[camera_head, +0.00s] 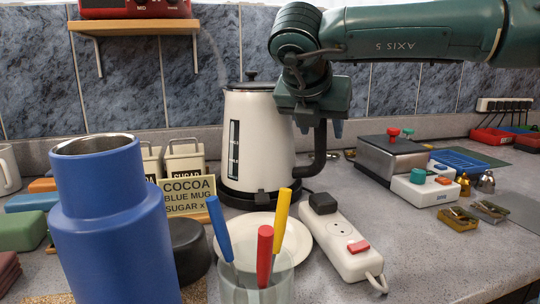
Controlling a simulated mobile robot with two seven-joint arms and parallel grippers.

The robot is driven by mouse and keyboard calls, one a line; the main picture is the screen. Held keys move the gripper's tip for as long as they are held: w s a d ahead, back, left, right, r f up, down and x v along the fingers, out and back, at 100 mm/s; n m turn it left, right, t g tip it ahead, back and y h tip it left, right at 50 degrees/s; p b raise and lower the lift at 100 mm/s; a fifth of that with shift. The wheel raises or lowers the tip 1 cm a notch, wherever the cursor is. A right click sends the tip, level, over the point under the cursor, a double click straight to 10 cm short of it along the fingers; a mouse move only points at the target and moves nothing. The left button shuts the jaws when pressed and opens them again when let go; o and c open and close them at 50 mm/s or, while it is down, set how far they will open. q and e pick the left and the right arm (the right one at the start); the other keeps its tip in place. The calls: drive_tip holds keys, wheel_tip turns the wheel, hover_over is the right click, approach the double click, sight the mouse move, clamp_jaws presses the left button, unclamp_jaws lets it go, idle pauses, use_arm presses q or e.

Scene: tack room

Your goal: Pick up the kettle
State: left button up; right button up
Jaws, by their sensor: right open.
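The kettle (258,145) is white with a black lid, a black base and a dark level window. It stands upright on the worktop near the wall, in the middle of the head view. Its black handle (319,150) is on the right side. My right gripper (322,128) comes in from the upper right and points down at the top of the handle. It is open, and its fingers appear to be around or beside the upper handle; I cannot tell if they touch. The arm hides part of the kettle's upper right. My left gripper is not in view.
A blue flask (112,225) and a glass (256,285) with coloured sticks stand in front. A white plate (290,232), a power strip (345,240) and a cocoa sign (187,196) are close to the kettle. A grey box (393,158) stands to the right.

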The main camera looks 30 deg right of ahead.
drive_tip(key=shift+c, duration=0.4)
clamp_jaws()
idle(0.8)
